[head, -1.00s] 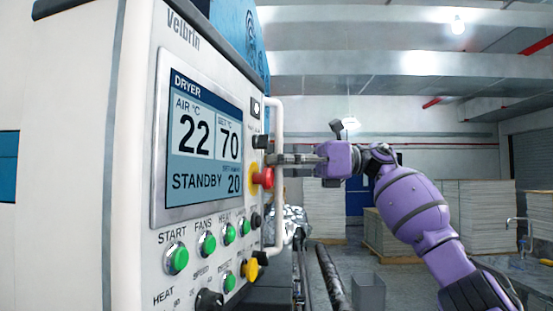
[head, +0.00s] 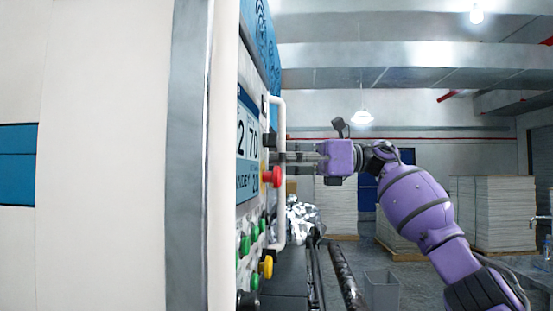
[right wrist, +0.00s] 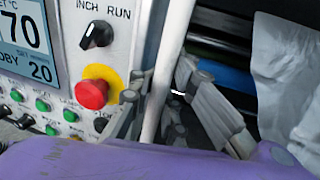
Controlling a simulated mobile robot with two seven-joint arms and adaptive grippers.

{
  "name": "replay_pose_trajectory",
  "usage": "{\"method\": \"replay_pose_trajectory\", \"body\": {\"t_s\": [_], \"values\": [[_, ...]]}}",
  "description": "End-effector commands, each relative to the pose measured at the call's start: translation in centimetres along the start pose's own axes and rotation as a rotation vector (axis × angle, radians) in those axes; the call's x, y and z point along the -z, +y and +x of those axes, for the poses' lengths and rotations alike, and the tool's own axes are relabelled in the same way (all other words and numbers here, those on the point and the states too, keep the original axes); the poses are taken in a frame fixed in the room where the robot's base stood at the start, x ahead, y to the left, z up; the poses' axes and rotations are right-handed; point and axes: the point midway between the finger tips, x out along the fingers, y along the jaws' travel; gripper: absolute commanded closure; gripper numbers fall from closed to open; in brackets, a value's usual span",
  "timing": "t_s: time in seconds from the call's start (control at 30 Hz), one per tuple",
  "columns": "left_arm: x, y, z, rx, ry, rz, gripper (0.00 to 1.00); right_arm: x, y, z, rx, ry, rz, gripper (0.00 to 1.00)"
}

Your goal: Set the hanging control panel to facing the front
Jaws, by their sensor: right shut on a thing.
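The control panel (head: 246,208) stands at left centre in the head view, its face seen at a steep slant and turned toward the right. Its display (head: 247,150), red stop button (head: 273,177) and green buttons (head: 244,245) look squeezed narrow. A white upright handle bar (head: 281,222) runs along the face's far edge. My right gripper (head: 284,153) is shut on this bar. The right wrist view shows the fingers (right wrist: 154,100) on either side of the bar (right wrist: 168,62), beside the red button (right wrist: 92,94). My left gripper is not in view.
A broad white housing (head: 100,150) with a grey strip fills the left of the head view. Rollers (head: 340,275) and crumpled silver film (head: 300,218) lie beyond the panel. A grey bin (head: 381,290) and pallet stacks (head: 505,212) stand farther right, with floor between.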

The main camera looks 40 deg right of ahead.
Motion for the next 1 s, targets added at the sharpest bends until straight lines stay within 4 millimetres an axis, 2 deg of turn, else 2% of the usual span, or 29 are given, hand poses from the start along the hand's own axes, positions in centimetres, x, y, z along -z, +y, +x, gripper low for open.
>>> {"method": "replay_pose_trajectory", "body": {"t_s": [0.2, 0.23, 0.37, 0.67, 0.77, 0.87, 1.0], "values": [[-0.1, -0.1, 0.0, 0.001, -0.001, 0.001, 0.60, 0.0, 0.0, -0.1, 0.000, 0.001, 0.001, 1.00], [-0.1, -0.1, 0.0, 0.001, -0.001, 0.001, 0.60, 0.0, 0.0, -0.1, 0.000, 0.001, 0.001, 0.85], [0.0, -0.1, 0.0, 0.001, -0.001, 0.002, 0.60, 0.0, 0.0, -0.1, -0.001, 0.002, 0.001, 0.68], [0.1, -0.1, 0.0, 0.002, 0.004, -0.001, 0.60, 0.0, 0.0, -0.1, -0.002, 0.002, 0.001, 0.68], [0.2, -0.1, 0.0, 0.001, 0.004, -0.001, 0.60, 0.0, 0.0, -0.6, -0.001, 0.002, 0.001, 0.68], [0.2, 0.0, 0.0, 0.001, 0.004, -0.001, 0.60, 0.1, 0.0, -2.0, 0.001, 0.002, 0.002, 0.68], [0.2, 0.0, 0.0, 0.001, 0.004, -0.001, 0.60, 0.0, -0.1, -4.9, 0.003, 0.001, 0.004, 0.68]]}}
